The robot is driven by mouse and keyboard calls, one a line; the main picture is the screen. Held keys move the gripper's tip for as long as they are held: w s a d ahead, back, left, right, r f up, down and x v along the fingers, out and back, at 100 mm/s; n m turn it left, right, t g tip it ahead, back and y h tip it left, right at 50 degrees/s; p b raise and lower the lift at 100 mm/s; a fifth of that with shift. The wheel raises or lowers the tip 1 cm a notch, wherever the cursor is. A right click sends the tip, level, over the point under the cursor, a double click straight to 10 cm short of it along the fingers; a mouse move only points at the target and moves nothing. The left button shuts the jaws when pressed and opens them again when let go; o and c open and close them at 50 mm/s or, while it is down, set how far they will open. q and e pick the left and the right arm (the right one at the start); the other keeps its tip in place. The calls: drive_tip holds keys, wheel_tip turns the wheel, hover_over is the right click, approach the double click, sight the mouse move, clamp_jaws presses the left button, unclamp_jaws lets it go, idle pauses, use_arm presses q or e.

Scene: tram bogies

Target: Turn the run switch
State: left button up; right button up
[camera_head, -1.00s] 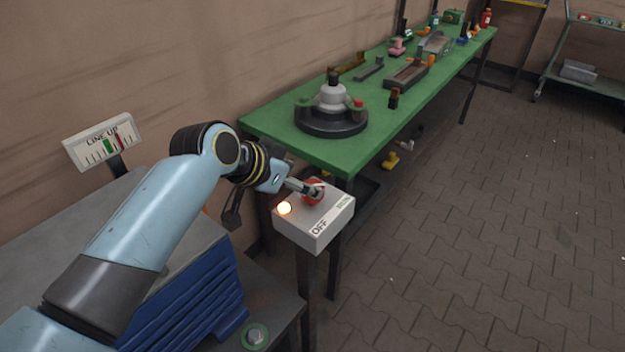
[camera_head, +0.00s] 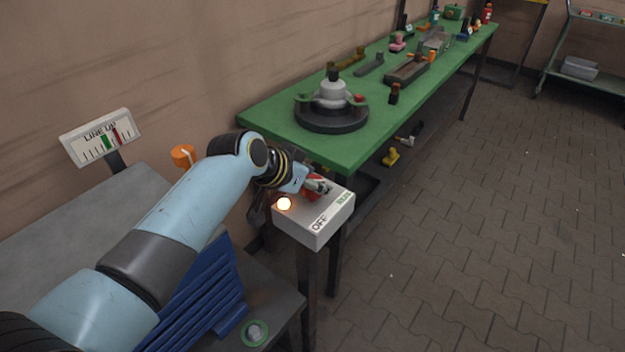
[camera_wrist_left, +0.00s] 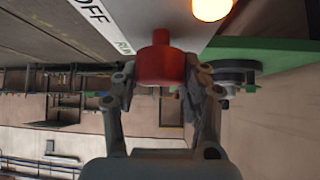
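The run switch is a red knob (camera_head: 312,186) on a light grey box (camera_head: 318,234) on a post. The box carries OFF and RUN labels and a lit lamp (camera_head: 284,204). My left gripper (camera_head: 318,184) is at the knob, partly covering it. In the left wrist view the red knob (camera_wrist_left: 161,66) sits between the fingertips of my left gripper (camera_wrist_left: 162,80), which appear to touch its sides. The knob's narrow stub points towards the box top's edge, between lamp and OFF label. My right gripper is not in view.
A green bench (camera_head: 372,150) with several fixtures stands behind the box. A LINE UP gauge (camera_head: 98,138) and an orange knob (camera_head: 183,155) are at the left. A blue ribbed block (camera_head: 205,300) lies under my arm. The paved floor at right is clear.

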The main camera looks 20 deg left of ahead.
use_arm(q)
drive_tip(key=c, duration=0.4)
drive_tip(key=shift+o, duration=0.2)
drive_tip(key=m+h+b, duration=0.1)
drive_tip(key=m+g+h+b, duration=0.1)
drive_tip(key=m+b, duration=0.1)
drive_tip(key=shift+a+f+m+g, duration=0.1)
drive_tip(key=shift+f+m+g, duration=0.1)
drive_tip(key=shift+m+g, duration=0.1)
drive_tip(key=m+g+h+b, duration=0.1)
drive_tip(key=m+g+b, duration=0.2)
drive_tip(key=m+b, duration=0.2)
drive_tip(key=m+g+h+b, duration=0.2)
drive_tip(key=m+g+b, duration=0.2)
drive_tip(key=b, duration=0.3)
drive_tip(key=shift+m, duration=0.7)
drive_tip(key=shift+r+m+g+b, duration=0.1)
drive_tip(key=shift+m+g+b, duration=0.9)
drive_tip(key=shift+b, duration=0.15)
drive_tip(key=o, duration=1.2)
drive_tip(key=shift+r, duration=0.1)
